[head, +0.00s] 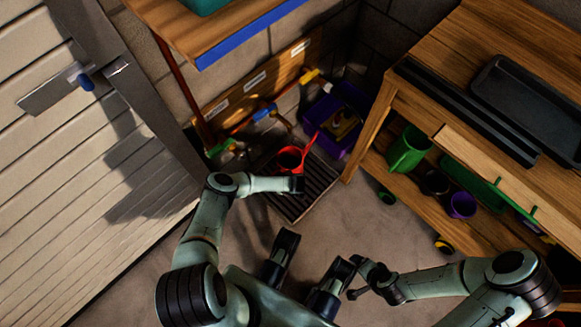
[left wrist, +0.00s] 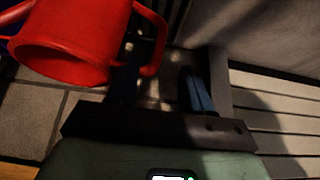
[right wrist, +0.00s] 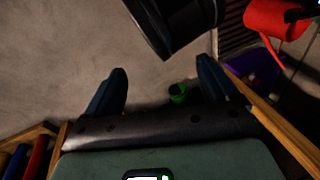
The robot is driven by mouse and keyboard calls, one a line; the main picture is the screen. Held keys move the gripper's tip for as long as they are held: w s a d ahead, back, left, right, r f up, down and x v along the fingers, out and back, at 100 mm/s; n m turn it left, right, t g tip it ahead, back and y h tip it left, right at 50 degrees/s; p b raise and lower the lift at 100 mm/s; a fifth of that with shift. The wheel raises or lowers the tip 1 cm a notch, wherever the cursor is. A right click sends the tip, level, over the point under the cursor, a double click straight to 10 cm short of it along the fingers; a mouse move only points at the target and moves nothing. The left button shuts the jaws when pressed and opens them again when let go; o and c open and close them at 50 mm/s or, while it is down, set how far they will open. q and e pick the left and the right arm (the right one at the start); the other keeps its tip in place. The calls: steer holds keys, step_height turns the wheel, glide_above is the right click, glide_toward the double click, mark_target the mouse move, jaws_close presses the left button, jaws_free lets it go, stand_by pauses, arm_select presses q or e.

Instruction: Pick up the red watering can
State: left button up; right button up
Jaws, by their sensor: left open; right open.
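The red watering can (head: 290,159) stands on a dark slatted mat (head: 303,196) by the back wall, with its thin red spout pointing up and right. My left gripper (head: 298,184) is beside the can on its near side, open. In the left wrist view the can (left wrist: 72,40) fills the upper left, and its curved handle (left wrist: 158,35) reaches down close to the left finger of the open gripper (left wrist: 160,85). I cannot tell whether they touch. My right gripper (head: 352,278) is open and empty, well away from the can; the can (right wrist: 278,18) shows at that wrist view's top right.
A purple bin (head: 328,112) stands behind the can. A wooden workbench (head: 452,130) at right holds a black tray (head: 530,95), with a green pitcher (head: 408,150) and a purple cup (head: 462,205) on its lower shelf. A wooden shelf overhangs the upper left.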

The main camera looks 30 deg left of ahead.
arm_select(q)
steer(key=b+x, duration=0.3)
steer(key=x, duration=0.4)
steer(key=shift+f, duration=0.3)
steer(key=shift+w+a, duration=0.1)
steer(key=shift+w, duration=0.05)
jaws_close()
arm_select(e)
steer(key=shift+h, duration=0.3)
steer(key=f, duration=0.1)
steer(key=d+f, duration=0.1)
steer(key=f, duration=0.1)
steer(key=w+d+f, duration=0.1)
steer(key=f, duration=0.1)
steer(key=shift+d+f, duration=0.1)
steer(key=shift+d, duration=0.05)
arm_select(q)
steer(key=shift+w+r, duration=0.1)
steer(key=shift+w, duration=0.05)
